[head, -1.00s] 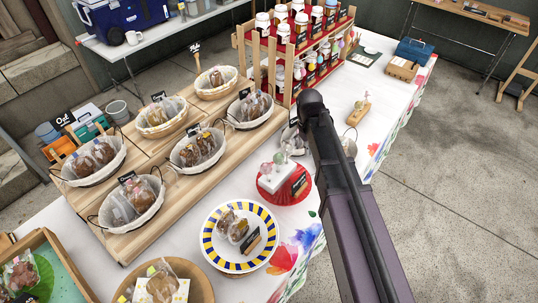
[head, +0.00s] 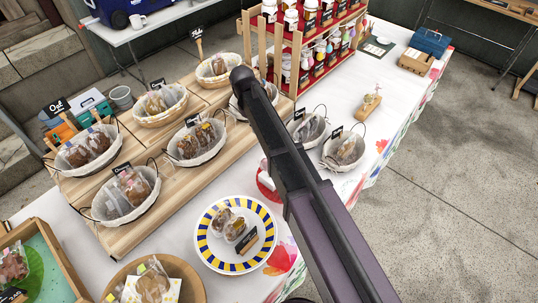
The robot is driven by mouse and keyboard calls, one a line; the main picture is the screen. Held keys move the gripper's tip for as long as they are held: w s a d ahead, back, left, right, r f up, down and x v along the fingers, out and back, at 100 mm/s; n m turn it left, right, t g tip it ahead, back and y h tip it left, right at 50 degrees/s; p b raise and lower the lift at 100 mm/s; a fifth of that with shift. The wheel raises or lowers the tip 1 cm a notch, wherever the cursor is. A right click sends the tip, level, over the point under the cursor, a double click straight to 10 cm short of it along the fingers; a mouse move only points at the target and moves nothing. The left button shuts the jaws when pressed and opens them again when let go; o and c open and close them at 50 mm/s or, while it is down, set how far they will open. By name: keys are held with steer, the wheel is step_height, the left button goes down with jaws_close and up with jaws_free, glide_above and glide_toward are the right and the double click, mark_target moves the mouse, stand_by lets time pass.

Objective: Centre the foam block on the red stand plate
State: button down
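The red stand plate (head: 265,188) shows only as a thin red sliver at the left edge of my arm, in the middle of the head view. My arm hides the rest of it. The foam block is almost wholly hidden behind my arm, so I cannot tell how it sits on the plate. My arm crosses from the bottom right up to the upper middle. My gripper and its fingers are not seen.
A blue-and-yellow rimmed plate (head: 209,247) with bagged treats stands just left of the red plate. Baskets on a wooden riser (head: 178,188) fill the left. Two baskets (head: 331,163) stand right of my arm. A red-shelved jar rack (head: 284,77) is behind.

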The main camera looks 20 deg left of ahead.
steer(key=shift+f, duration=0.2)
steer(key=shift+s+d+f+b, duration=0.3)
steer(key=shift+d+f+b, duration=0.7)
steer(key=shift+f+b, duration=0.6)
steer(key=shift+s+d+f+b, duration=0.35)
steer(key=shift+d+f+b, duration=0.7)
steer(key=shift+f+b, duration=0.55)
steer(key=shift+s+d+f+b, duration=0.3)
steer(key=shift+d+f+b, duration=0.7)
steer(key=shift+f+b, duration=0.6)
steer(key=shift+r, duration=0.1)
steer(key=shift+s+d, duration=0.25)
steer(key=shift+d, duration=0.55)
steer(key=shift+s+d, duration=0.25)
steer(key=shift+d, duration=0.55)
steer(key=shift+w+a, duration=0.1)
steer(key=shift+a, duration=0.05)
